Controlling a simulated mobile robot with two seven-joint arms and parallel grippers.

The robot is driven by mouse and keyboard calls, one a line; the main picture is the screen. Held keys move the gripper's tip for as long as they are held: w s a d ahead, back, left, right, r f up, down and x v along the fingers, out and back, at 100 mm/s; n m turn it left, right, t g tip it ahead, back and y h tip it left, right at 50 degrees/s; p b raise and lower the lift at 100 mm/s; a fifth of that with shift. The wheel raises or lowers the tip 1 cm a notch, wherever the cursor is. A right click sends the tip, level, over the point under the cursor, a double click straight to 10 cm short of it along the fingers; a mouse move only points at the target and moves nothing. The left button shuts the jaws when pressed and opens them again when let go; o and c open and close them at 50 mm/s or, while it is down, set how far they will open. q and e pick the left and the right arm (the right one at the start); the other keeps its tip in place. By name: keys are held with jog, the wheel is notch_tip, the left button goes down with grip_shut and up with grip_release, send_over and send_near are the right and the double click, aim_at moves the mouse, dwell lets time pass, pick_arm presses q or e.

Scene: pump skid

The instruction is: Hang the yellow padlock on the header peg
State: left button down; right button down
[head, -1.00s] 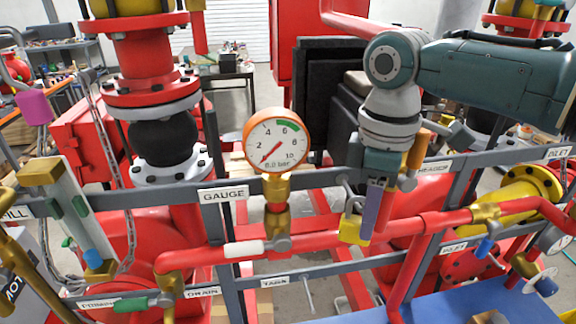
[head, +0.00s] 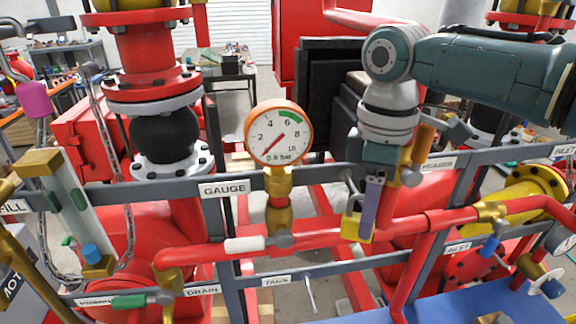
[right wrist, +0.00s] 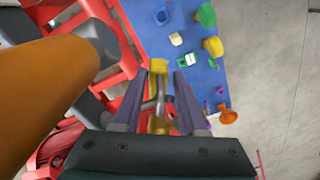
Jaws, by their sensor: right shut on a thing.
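The yellow padlock (head: 356,228) hangs below the upper grey rail, right of the gauge. My right gripper (head: 371,208) points down and is shut on it, with a purple-grey finger in front of its right part. Its grey shackle shows above the body. The header peg (head: 348,181) is a short grey pin at the rail, close above the shackle. I cannot tell whether the shackle is around it. In the right wrist view the padlock (right wrist: 158,66) shows between the finger ends, with grey metal nearer the camera. My left gripper is not in view.
An orange handle (head: 422,143) stands close right of the gripper, by the HEADER label (head: 438,163). A red pipe (head: 405,224) runs just behind and below the padlock. The round gauge (head: 278,133) stands to the left. A blue surface (head: 450,304) with loose parts lies below.

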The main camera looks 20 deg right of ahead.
jog(key=c, duration=0.8)
grip_release()
jog(key=shift+w+d+t, duration=0.3)
jog(key=shift+w+d, duration=0.2)
jog(key=shift+c, duration=0.2)
jog(key=o, duration=0.5)
jog(key=shift+a, duration=0.15)
jog(key=shift+c, duration=0.2)
